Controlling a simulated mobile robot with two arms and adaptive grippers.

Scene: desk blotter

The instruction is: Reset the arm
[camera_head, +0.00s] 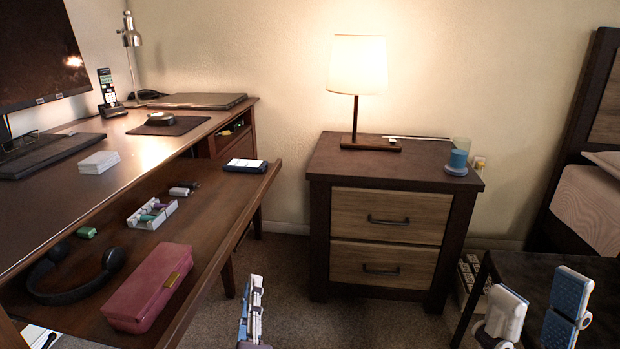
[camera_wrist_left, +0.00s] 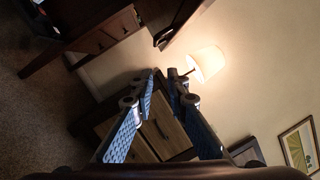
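My left gripper (camera_head: 251,300) is at the bottom centre of the head view, seen nearly edge-on, over the carpet in front of the nightstand. In the left wrist view its two blue-padded fingers (camera_wrist_left: 162,88) stand apart with nothing between them. My right gripper (camera_head: 537,312) is at the lower right of the head view, beside a dark surface. Its two fingers with blue pads are spread apart and no object shows between them.
A desk (camera_head: 95,190) with an open drawer (camera_head: 205,217) fills the left; the drawer holds a pink case (camera_head: 148,288) and headphones (camera_head: 72,292). A nightstand (camera_head: 392,224) with a lit lamp (camera_head: 357,66) stands ahead. A bed (camera_head: 590,200) is at right. Carpet (camera_head: 290,270) lies between.

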